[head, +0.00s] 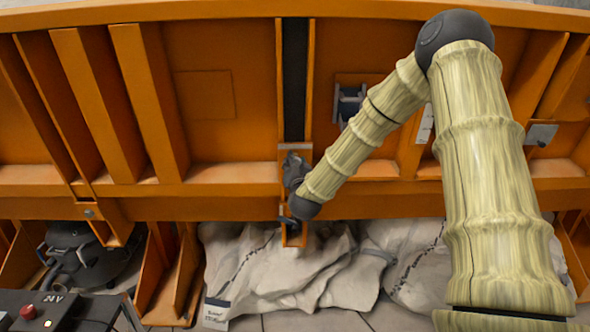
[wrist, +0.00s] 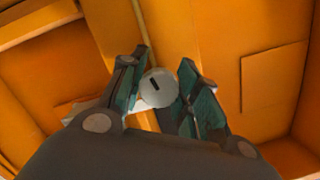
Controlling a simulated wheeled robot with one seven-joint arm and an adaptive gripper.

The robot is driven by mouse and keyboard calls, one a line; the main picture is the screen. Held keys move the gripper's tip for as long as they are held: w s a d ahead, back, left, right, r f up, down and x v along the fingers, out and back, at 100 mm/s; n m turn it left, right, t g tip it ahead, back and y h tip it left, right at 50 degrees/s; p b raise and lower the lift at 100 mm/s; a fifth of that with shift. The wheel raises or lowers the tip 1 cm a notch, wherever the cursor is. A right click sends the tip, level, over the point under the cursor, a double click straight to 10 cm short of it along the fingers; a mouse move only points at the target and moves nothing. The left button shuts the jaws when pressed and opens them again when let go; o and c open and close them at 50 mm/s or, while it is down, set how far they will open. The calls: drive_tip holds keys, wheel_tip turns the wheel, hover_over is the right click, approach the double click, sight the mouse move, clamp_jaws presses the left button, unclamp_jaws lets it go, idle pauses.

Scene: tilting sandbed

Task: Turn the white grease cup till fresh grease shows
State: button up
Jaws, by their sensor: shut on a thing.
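The white grease cup (wrist: 158,88) shows in the wrist view as a round, pale grey-white cap with a short dark slot on its face. My gripper (wrist: 165,76) has its two greenish finger pads on either side of the cup and is shut on it. In the head view my gripper (head: 295,172) is up against the orange frame, just below the dark vertical strip. The cup cannot be made out there. No grease can be made out around the cup in the wrist view.
The orange ribbed steel frame (head: 230,172) fills the back. Pale sacks (head: 290,270) lie below it. A dark control box (head: 45,310) with a red button stands at lower left. Black equipment (head: 95,262) sits under the frame at left.

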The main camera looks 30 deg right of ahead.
drive_tip(key=m+b, duration=0.3)
drive_tip(key=shift+f+t, duration=0.25)
drive_tip(key=shift+t, duration=0.05)
drive_tip(key=shift+r+m+t+y+b, duration=0.2)
drive_tip(key=shift+m+t+y+b, duration=0.2)
drive_tip(key=shift+m+b, duration=1.1)
drive_tip(key=o, duration=1)
drive_tip(key=shift+r, duration=0.1)
drive_tip(key=shift+a, duration=0.1)
drive_tip(key=v, duration=1.2)
